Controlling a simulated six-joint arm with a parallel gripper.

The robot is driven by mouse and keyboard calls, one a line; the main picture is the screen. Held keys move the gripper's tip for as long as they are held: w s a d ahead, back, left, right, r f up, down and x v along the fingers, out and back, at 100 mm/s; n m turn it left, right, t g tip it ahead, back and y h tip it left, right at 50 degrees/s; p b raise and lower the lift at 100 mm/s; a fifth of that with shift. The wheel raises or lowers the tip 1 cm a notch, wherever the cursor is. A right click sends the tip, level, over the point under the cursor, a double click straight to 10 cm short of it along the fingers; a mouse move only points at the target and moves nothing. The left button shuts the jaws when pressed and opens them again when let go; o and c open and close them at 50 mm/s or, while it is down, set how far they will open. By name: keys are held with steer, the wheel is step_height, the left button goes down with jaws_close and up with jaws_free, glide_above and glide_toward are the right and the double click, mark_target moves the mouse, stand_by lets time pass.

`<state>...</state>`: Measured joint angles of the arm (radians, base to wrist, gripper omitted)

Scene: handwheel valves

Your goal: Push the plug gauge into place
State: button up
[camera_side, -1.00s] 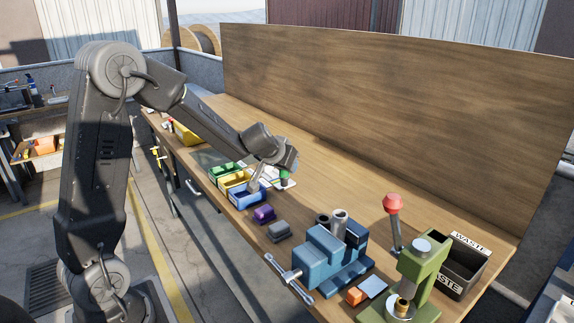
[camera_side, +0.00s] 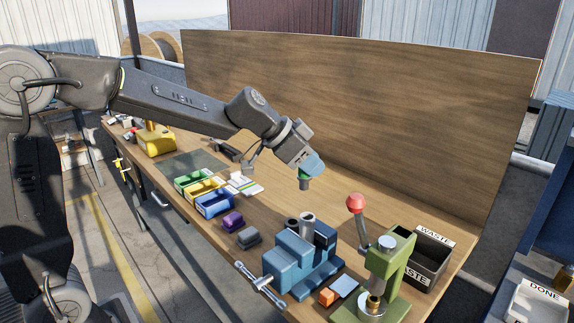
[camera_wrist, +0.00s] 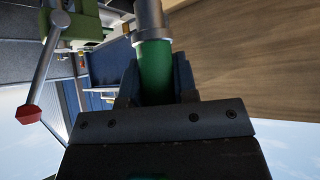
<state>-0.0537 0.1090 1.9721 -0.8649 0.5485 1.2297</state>
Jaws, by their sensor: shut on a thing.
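The plug gauge has a green handle and a grey metal end. It shows in the wrist view (camera_wrist: 155,68), where my gripper (camera_wrist: 157,85) is shut around the green handle. In the side view my gripper (camera_side: 309,169) is above the bench, up and behind the blue vise (camera_side: 292,262). There the grey end of the plug gauge (camera_side: 304,184) points down, clear of everything. A bare metal cylinder (camera_side: 307,226) stands upright at the vise. Whether it has a bore is hard to tell from this angle.
A green press (camera_side: 388,272) with a red-knobbed lever (camera_side: 356,203) and a black waste bin (camera_side: 433,258) stand right of the vise. An orange block (camera_side: 327,297) lies in front. Coloured bins (camera_side: 213,204) and purple (camera_side: 232,221) and grey blocks (camera_side: 248,238) are left. A wooden board (camera_side: 370,110) rises behind.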

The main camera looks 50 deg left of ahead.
steer(key=shift+s+d+r+m+g+h, duration=0.25)
steer(key=shift+d+r+m, duration=0.15)
steer(key=shift+d, duration=0.2)
steer(key=shift+s+d+r+m+g+h, duration=0.15)
steer(key=shift+s+d+r+m+h, duration=0.15)
steer(key=shift+d, duration=0.3)
steer(key=shift+f, duration=2.9)
steer(key=shift+f, duration=1.75)
steer(key=o, duration=1.1)
steer(key=shift+c, duration=0.2)
